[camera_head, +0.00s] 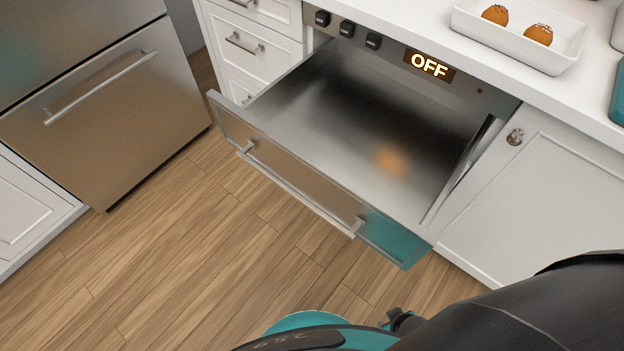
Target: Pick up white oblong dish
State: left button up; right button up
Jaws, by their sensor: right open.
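A white oblong dish (520,40) stands on the counter at the top right, with two round brown pastries in it. My right arm comes in from the lower right as a large black shape. A small dark part of my right gripper (402,321) shows at the bottom edge, low and far from the dish. It is open and holds nothing that I can see; most of it is hidden. My left gripper is not in view.
A steel warming drawer (340,130) is pulled out below the counter (590,95), empty, under a panel reading OFF. Its front juts out over the wooden floor (190,260). A teal object (618,95) stands at the right edge. A steel appliance (100,110) is at left.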

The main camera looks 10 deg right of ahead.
aim_at(571, 34)
jog(key=z, duration=1.55)
